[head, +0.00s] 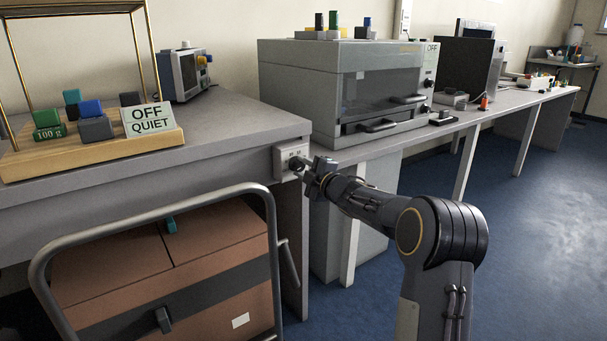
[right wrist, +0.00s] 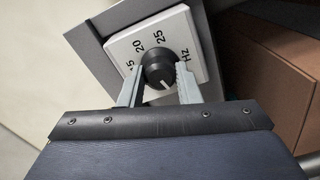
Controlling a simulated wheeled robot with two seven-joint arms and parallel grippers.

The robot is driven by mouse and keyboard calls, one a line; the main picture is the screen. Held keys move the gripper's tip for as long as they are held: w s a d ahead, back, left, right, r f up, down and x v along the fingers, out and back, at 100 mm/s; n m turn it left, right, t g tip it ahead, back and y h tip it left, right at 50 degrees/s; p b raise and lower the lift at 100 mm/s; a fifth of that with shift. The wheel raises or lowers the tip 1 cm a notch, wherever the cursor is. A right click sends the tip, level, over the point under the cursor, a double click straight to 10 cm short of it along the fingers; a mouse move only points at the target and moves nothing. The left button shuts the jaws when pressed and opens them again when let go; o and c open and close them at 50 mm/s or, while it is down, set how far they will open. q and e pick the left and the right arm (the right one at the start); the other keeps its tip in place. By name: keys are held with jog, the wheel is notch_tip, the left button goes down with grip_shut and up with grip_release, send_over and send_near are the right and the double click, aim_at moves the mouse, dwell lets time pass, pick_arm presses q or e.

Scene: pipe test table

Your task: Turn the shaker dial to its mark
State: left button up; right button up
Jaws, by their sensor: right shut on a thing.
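The shaker dial (right wrist: 158,70) is a round black knob with a white pointer line, on a white plate (right wrist: 178,32) marked 15, 20, 25 and Hz. In the right wrist view the pointer line is on the knob's lower side, towards my gripper. My right gripper (right wrist: 159,82) is shut on the dial, one finger on each side. In the head view the plate (head: 284,161) is on the bench's front right corner, and my right gripper (head: 308,174) reaches it from the right, hiding part of the dial. My left gripper is not in view.
A cart with a grey tube handle (head: 150,219) and brown boxes (head: 215,236) stands close in front of the bench. A grey cabinet (head: 345,85) is behind. The floor at right is clear.

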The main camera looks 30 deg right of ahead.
jog(key=shift+f+n, duration=0.15)
jog(key=shift+n, duration=0.45)
jog(key=shift+b, duration=0.3)
jog(key=o, duration=1)
jog(key=shift+c, duration=0.2)
jog(key=s+p, duration=0.1)
jog(key=s, duration=0.6)
jog(key=shift+s+d, duration=0.3)
jog(key=shift+s, duration=0.1)
